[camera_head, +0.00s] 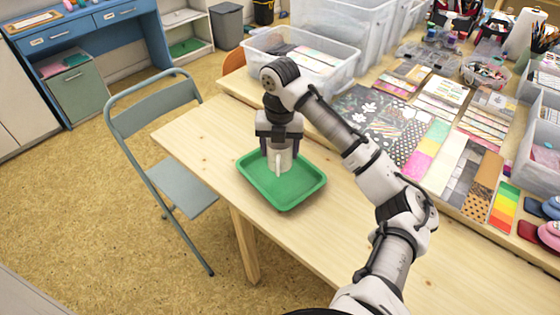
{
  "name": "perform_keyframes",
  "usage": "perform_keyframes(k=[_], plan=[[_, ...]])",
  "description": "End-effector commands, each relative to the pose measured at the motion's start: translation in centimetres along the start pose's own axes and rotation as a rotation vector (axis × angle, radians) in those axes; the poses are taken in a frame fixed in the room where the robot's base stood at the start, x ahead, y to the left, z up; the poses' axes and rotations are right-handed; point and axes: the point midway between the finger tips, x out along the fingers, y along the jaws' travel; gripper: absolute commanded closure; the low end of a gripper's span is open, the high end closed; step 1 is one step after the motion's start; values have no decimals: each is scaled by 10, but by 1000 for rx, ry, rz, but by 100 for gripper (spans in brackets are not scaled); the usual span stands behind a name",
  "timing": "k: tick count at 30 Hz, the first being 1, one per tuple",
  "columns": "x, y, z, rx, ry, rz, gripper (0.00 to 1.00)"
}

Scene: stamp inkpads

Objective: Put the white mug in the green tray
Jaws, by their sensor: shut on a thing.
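The green tray (288,192) lies on the light wooden table, near its left end. The white mug (287,161) is over the tray's back part, within its outline in the head view. My gripper (279,148) points down and is shut on the mug. The gripper covers the mug's upper part. I cannot tell whether the mug's base touches the tray floor or is a little above it.
The wooden table (206,136) is bare to the left of the tray and in front of it. A clear plastic bin (335,72) stands behind. Patterned paper sheets (372,118) and craft supplies cover the right side. A folding chair (160,108) stands at the table's left edge.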

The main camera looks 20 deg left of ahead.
Motion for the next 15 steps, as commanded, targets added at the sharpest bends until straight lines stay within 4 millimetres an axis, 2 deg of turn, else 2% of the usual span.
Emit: perform_keyframes(k=[5, 12, 15], plan=[[10, -1, 0, 1, -1, -1, 69], [43, -1, 0, 1, 0, -1, 69], [49, -1, 0, 0, -1, -1, 69]])
